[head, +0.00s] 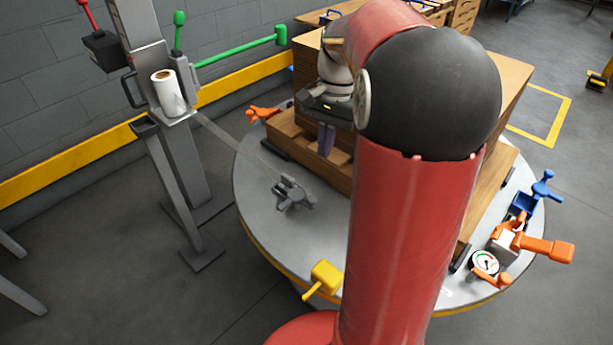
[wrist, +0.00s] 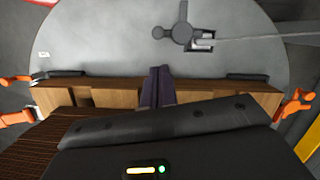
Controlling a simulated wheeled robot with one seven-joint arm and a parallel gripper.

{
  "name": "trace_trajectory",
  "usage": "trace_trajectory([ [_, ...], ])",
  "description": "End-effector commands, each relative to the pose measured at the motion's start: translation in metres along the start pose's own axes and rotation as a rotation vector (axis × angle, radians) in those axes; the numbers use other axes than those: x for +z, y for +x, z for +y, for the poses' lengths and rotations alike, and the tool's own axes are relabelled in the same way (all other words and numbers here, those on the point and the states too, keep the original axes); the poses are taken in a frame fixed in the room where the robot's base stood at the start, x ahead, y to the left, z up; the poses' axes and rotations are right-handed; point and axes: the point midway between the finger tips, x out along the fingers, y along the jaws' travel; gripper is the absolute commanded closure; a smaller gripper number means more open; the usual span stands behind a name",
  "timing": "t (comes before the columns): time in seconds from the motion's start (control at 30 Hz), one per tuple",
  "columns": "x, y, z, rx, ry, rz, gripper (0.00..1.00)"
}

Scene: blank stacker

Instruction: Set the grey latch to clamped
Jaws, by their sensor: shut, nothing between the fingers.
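The grey latch (head: 291,192) sits on the round grey table, left of the wooden stack. It has a small base and a knobbed handle. In the wrist view the latch (wrist: 181,32) is near the top, with its lever pointing up in the picture and a grey base block at its right. I cannot tell its exact setting. My gripper (head: 325,152) points down above the wooden pallet's near edge, apart from the latch. Its dark fingers (wrist: 158,76) are together, with nothing between them.
The round table (head: 262,228) has free room around the latch. A wooden stack (head: 290,132) stands behind it. A yellow handle (head: 325,278) is at the near rim, orange and blue clamps (head: 540,188) at the right. My red arm hides part of the table.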

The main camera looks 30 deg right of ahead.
Motion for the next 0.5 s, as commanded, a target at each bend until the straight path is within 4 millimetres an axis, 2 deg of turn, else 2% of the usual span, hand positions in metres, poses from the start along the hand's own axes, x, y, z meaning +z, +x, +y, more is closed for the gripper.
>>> trace_trajectory([
  [0.13,-0.0099,0.0023,0.0010,0.002,0.037,-0.025,1.00],
  [0.5,-0.0101,0.0039,0.0011,0.003,0.039,-0.027,1.00],
])
